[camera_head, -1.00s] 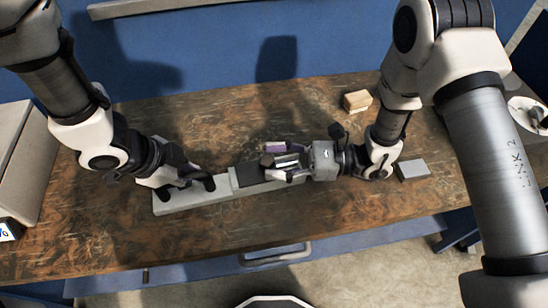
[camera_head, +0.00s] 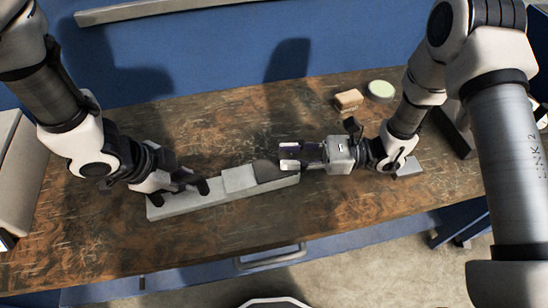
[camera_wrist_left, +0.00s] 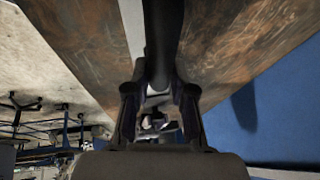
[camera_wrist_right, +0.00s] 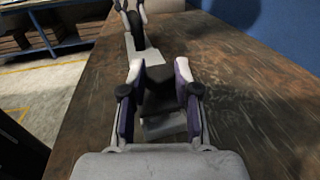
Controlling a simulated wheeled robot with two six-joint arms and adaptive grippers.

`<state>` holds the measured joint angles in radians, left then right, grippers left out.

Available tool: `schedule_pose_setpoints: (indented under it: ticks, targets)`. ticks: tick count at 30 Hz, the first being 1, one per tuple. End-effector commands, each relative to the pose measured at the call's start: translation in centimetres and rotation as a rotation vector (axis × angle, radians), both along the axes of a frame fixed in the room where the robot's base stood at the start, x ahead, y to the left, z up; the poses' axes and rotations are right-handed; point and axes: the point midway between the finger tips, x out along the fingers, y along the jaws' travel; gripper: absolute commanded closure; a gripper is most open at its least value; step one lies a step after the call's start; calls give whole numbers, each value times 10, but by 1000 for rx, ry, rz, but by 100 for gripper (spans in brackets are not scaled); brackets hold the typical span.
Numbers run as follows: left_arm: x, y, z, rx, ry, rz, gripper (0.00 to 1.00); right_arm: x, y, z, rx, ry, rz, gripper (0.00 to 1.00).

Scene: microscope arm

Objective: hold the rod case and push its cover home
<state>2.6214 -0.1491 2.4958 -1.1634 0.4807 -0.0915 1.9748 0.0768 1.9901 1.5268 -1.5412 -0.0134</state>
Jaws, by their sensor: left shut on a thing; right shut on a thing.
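The rod case appears as a dark tube (camera_wrist_left: 163,45) between the fingers of my left gripper (camera_wrist_left: 160,98) in the left wrist view. In the head view the left gripper (camera_head: 190,187) is shut on it at the left part of a long light grey base (camera_head: 220,190). My right gripper (camera_head: 290,156) is at the base's right end, its purple-lined fingers on either side of a dark part, apparently the cover (camera_wrist_right: 157,88), in the right wrist view. That gripper (camera_wrist_right: 160,80) is shut on it. The join between cover and case is hidden.
The wooden table (camera_head: 130,240) is clear in front of the base. A tan block (camera_head: 348,100), a pale green disc (camera_head: 381,90) and a flat grey block (camera_head: 408,167) lie to the right. A pale box (camera_head: 15,175) stands at the left edge.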

Motion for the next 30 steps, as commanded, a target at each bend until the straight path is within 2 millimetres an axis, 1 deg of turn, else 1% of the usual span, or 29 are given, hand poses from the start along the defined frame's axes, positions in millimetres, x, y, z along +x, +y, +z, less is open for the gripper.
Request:
schedule_pose_setpoints:
  ticks: [2,8,9,11,12,20,23,26,29,30]
  targets:
    - [0,0,0,0,1,0,100,1,-4,0,-1,-2,-2,100]
    - [0,0,0,1,1,0,100,1,-3,0,-2,-1,-1,100]
    - [0,0,0,0,1,0,100,1,-3,0,-2,-2,-1,65]
    - [0,0,0,0,1,0,100,1,-3,0,-2,-1,-1,44]
    - [0,0,0,1,1,0,100,1,-3,0,-2,-1,-1,43]
    - [0,0,0,0,0,0,100,1,-4,0,-1,-1,0,43]
    - [0,0,0,0,0,0,100,1,-10,0,-1,-1,-2,43]
    - [0,0,0,0,0,0,100,2,-26,1,2,-1,-7,43]
    - [0,0,0,0,0,0,100,1,-51,1,3,-2,-8,43]
    - [0,0,0,0,0,0,100,1,-62,0,2,-3,-9,43]
